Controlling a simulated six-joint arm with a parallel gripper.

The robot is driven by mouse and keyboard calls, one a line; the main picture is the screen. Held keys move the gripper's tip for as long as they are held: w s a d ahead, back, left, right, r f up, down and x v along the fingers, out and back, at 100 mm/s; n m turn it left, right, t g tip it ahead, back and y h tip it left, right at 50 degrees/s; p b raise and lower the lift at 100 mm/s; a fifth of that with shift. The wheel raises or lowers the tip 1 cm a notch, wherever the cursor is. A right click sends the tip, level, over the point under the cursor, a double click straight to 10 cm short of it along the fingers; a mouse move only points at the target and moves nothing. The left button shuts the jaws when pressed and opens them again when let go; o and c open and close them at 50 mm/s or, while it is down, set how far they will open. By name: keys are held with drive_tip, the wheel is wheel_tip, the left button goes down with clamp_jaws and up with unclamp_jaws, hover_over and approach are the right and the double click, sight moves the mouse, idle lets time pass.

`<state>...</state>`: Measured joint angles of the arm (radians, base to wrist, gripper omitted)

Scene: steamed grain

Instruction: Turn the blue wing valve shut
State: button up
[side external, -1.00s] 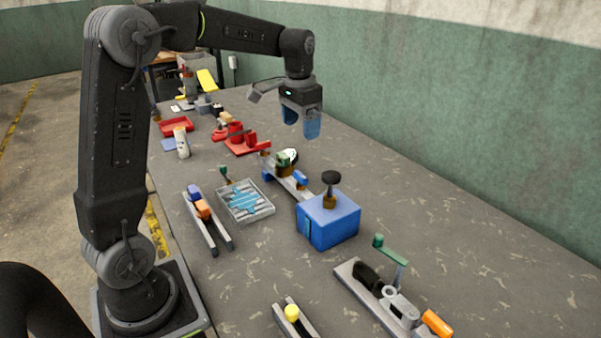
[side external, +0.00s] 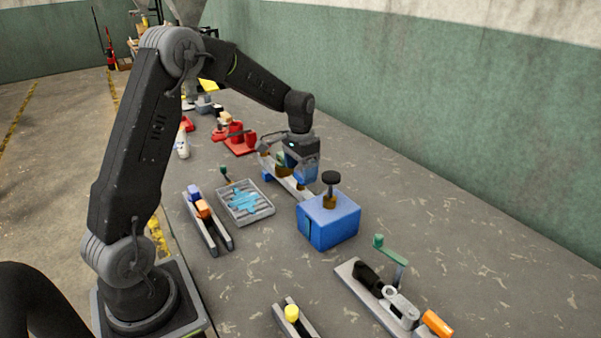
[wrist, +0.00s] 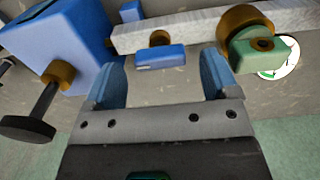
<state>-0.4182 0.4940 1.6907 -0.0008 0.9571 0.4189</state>
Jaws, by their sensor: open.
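The blue wing valve (wrist: 160,58) shows in the wrist view as a short blue bar by a brass fitting on the pale rail. My gripper (wrist: 162,72) is open, with one blue finger on each side of the bar. The bar lies just past the fingertips, and I see no contact. In the side external view my gripper (side external: 304,173) is low over the rail and hides most of the valve. A second blue block (wrist: 131,11) sits at the rail's other edge.
A blue box (side external: 330,224) with a black knob on a brass stem stands close beside the rail. A green handle (wrist: 262,45) on brass is at the rail's other end. A grey tray (side external: 246,206) lies to the left. The table toward the wall is clear.

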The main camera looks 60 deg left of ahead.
drive_tip(key=shift+f, duration=0.7)
drive_tip(key=shift+c, duration=0.4)
drive_tip(key=c, duration=0.8)
drive_tip(key=shift+c, duration=0.2)
